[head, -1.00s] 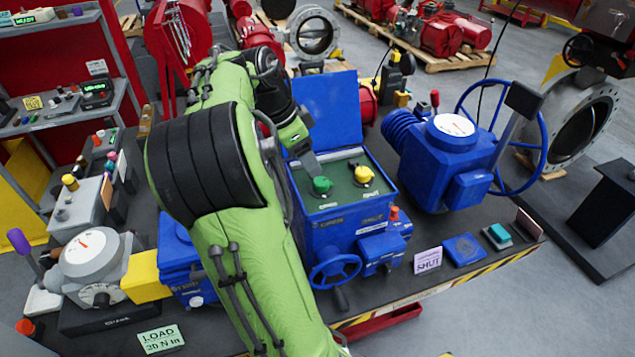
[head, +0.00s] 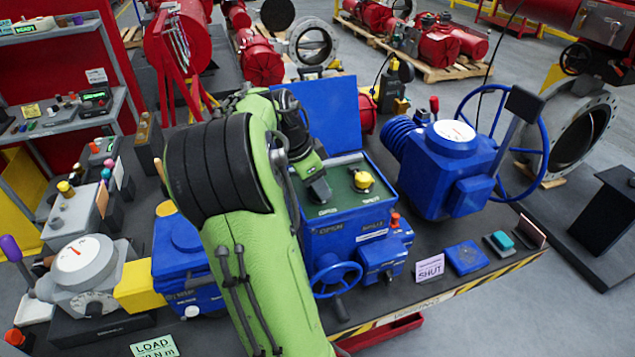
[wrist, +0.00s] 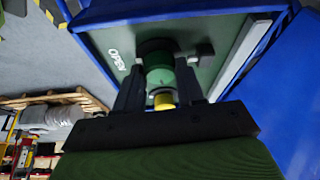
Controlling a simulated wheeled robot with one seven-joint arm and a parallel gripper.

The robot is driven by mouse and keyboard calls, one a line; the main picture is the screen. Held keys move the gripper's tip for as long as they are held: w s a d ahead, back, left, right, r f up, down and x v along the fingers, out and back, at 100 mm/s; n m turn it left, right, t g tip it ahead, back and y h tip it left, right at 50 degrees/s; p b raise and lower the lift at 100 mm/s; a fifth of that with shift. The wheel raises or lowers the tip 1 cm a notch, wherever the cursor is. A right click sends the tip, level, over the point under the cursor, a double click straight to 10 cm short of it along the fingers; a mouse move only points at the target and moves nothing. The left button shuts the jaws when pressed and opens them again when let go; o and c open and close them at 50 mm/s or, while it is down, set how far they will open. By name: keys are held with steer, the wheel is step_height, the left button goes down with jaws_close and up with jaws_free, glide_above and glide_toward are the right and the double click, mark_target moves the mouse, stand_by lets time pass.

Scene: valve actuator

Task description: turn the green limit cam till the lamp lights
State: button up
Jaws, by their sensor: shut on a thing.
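The green limit cam (wrist: 158,78) stands on the dark green panel (wrist: 110,40) of the open blue actuator box (head: 338,232), by the OPEN label. My gripper (wrist: 172,62) is shut on the cam, one finger on each side, in the wrist view. In the head view my gripper (head: 318,190) covers the cam. The yellow cam (head: 362,181) stands to its right, by the SHUT label. A yellow part (wrist: 164,102) shows beside the green cam in the wrist view. I cannot make out a lit lamp on the box.
The raised blue lid (head: 318,110) stands behind the panel. A blue handwheel (head: 336,280) sticks out in front. A blue actuator (head: 450,160) with a large handwheel stands to the right, a grey gauge unit (head: 85,262) to the left.

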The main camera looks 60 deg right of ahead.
steer(key=shift+c, duration=0.4)
steer(key=shift+n, duration=0.4)
steer(key=n+t+b, duration=0.1)
steer(key=n, duration=0.2)
steer(key=shift+s+h+b, duration=0.1)
steer(key=shift+h+b, duration=0.2)
steer(key=shift+h, duration=0.1)
steer(key=n+t+b, duration=0.1)
steer(key=n, duration=0.1)
steer(key=n+t+b, duration=0.1)
steer(key=n, duration=0.2)
steer(key=shift+s, duration=0.2)
steer(key=n+t, duration=0.1)
steer(key=n, duration=0.3)
steer(key=shift+s+n+t+b, duration=0.1)
steer(key=shift+n+t+b, duration=0.2)
steer(key=shift+t, duration=0.1)
steer(key=shift+n+t+y, duration=0.4)
steer(key=shift+n+t, duration=0.2)
steer(key=shift+n, duration=1.3)
